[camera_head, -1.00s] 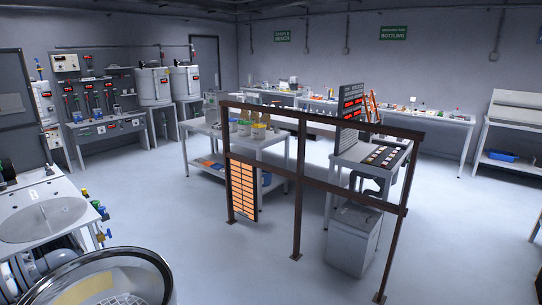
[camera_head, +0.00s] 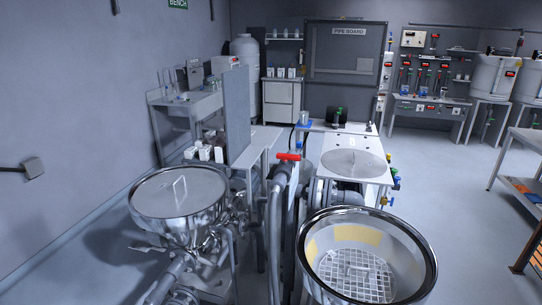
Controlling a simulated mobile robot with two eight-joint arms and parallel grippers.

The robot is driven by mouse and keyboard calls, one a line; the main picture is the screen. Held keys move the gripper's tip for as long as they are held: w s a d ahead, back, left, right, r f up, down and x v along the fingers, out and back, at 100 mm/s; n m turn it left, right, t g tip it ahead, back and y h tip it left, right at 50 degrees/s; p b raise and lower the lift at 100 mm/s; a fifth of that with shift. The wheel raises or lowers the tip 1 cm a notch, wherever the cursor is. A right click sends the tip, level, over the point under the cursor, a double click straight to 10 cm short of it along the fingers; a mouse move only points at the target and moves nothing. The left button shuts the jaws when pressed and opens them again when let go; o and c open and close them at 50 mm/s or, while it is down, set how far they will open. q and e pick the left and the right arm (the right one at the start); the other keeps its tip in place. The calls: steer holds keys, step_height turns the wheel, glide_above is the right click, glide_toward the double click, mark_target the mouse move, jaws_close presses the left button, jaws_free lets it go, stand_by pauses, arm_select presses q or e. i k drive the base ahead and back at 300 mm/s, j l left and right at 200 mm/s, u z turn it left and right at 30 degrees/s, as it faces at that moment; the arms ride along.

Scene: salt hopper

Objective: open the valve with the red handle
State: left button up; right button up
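The valve's red handle (camera_head: 289,157) shows near the middle of the head view. It is a short red bar lying roughly level across the top of grey vertical pipework (camera_head: 275,210). The pipework stands between a lidded steel hopper on the left and an open round vessel on the right. The valve body below the handle is hard to make out among the pipes. Neither of my grippers is in view.
The lidded steel hopper (camera_head: 178,192) and the open vessel with a grid inside (camera_head: 352,270) flank the pipes. A white bench with a round lid (camera_head: 353,163) stands behind. A grey upright panel (camera_head: 237,115) is behind left. Open floor (camera_head: 445,210) lies to the right.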

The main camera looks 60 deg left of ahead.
mark_target(286, 157)
steer(key=u, duration=1.9)
